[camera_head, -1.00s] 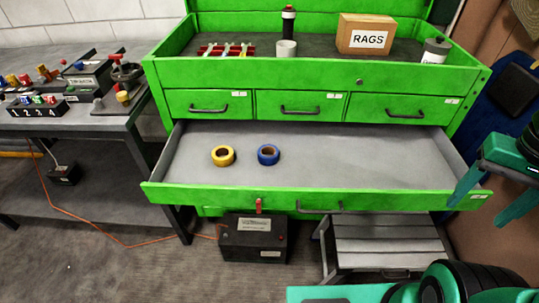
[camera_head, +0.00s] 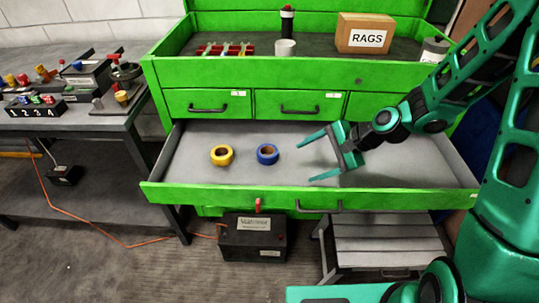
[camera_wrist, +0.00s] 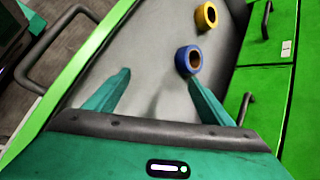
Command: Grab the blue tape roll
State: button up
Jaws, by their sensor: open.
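The blue tape roll (camera_head: 268,154) lies in the open green drawer, to the right of a yellow tape roll (camera_head: 222,155). My gripper (camera_head: 310,160) is over the drawer, to the right of the blue roll, with its fingers spread and pointing left towards it. The gripper is open and empty. In the wrist view the blue roll (camera_wrist: 188,59) is ahead of the fingers (camera_wrist: 158,85), nearer the right finger's line, and the yellow roll (camera_wrist: 206,16) is farther off. The gripper appears apart from both rolls.
The pulled-out drawer (camera_head: 200,192) has a raised green front and a mostly bare grey floor. Shut drawers (camera_head: 300,104) stand just behind it. A workbench (camera_head: 75,118) is at left.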

jog(key=w+a+f+m+y, duration=0.1)
jog(key=m, duration=0.1)
jog(key=w+a+f+m+t+y, duration=0.1)
jog(key=m, duration=0.2)
jog(key=w+a+f+m+t+y, duration=0.1)
jog(key=m, duration=0.2)
jog(key=shift+w+a, duration=0.15)
jog(key=shift+a, duration=0.2)
jog(key=m, duration=0.1)
jog(key=w+m, duration=0.1)
jog(key=m+t+y, duration=0.1)
jog(key=shift+w+a+f+m, duration=0.1)
jog(key=shift+w+a+m, duration=0.1)
jog(key=shift+w+m, duration=0.1)
jog(key=shift+w+a, duration=0.15)
jog(key=shift+a, duration=0.05)
send_near(261, 152)
jog(key=shift+w+a+f, duration=0.25)
jog(key=shift+a+f, duration=0.1)
jog(key=shift+f, duration=0.1)
jog(key=shift+w+a+f, duration=0.3)
jog(key=shift+f, duration=0.2)
jog(key=shift+r+x, duration=0.15)
jog(key=shift+x, duration=1.2)
jog(key=shift+r+x, duration=0.15)
jog(key=shift+x, duration=1.15)
jog(key=shift+a, duration=0.15)
jog(key=c, duration=1.2)
